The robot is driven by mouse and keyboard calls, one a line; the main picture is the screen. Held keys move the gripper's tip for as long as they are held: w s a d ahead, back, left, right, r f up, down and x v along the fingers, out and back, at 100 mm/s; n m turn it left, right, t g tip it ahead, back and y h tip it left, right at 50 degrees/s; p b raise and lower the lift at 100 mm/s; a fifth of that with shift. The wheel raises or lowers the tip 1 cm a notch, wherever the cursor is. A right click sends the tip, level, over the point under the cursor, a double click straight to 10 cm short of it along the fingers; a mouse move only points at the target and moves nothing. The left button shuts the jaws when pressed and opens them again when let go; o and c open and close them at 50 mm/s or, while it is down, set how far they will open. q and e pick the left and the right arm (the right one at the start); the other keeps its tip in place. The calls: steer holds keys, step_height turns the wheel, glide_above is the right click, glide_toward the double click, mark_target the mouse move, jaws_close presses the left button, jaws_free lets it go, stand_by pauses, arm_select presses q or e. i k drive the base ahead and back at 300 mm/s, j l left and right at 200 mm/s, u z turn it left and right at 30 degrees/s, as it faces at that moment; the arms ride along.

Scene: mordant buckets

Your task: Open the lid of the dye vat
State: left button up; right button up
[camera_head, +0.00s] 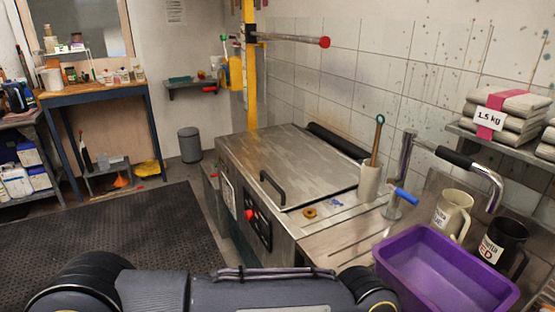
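The dye vat (231,190) is a steel box in the middle of the head view, with a control panel and a red knob (250,215) on its front. Its wide grey metal lid (295,158) lies flat and closed on top. A black bar handle (273,187) stands on the lid's near left edge, with nothing touching it. Dark links of my own arm cross the bottom of the view, short of the vat. Neither of my grippers shows.
A white pot (370,184) holding a wooden-handled tool stands right of the lid. A purple tub (440,270) and two mugs stand on the right counter. A yellow post (249,90) with a red-tipped bar rises behind the vat. The floor mat (110,240) at left is clear.

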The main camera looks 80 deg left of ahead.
mark_target(293, 168)
steer(key=k+l+u, duration=0.1)
steer(key=u, duration=2.45)
steer(key=i+j+z, duration=0.1)
steer(key=z, duration=0.45)
steer(key=i+j+z, duration=0.35)
steer(key=j, duration=0.25)
steer(key=i+j+z, duration=0.4)
steer(key=j, duration=0.25)
steer(key=i+j, duration=0.1)
steer(key=j, duration=0.3)
steer(key=i+j, duration=0.15)
steer(key=j, duration=0.2)
steer(key=i+j, duration=0.1)
steer(key=j, duration=0.3)
steer(key=i+j+z, duration=0.1)
steer(key=j, duration=0.25)
steer(key=i+j, duration=0.15)
steer(key=j, duration=0.25)
steer(key=i+j, duration=0.1)
steer(key=j, duration=0.25)
